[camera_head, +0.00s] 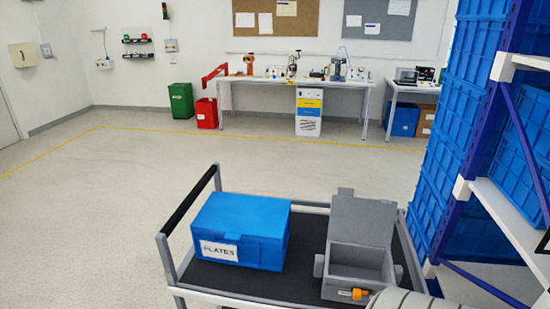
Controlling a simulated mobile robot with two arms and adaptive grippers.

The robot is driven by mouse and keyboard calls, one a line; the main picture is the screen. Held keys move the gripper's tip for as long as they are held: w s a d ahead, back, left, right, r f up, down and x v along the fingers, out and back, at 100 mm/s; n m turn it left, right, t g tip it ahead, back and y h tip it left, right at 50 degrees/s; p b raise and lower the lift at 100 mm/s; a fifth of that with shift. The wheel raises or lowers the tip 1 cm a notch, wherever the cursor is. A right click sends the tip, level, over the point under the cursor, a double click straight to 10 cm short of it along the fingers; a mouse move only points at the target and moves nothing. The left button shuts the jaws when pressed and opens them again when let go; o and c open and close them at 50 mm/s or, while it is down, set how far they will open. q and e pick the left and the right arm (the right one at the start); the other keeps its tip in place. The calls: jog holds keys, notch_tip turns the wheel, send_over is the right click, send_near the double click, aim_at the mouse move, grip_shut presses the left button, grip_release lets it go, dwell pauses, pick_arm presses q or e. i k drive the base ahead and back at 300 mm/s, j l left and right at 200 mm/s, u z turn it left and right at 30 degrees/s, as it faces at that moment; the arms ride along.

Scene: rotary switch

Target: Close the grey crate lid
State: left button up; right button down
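The grey crate (342,283) stands on the right part of a cart, with its front facing me. Its grey lid (362,219) is open and stands up nearly upright at the back edge. The inside of the crate is visible and looks empty. A small orange and dark part (353,294) shows at the crate's front; I cannot tell exactly what it is. Neither of my grippers is in view. A pale ribbed rounded shape at the bottom edge hides the crate's lower right corner.
A blue box labelled PLATES (240,229) stands left of the crate on the cart (305,243), with a dark gap between them. A tall rack (483,150) with blue crates rises close on the right. Open floor (95,215) lies to the left.

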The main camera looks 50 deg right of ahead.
aim_at(355, 220)
jog(key=z, duration=2.35)
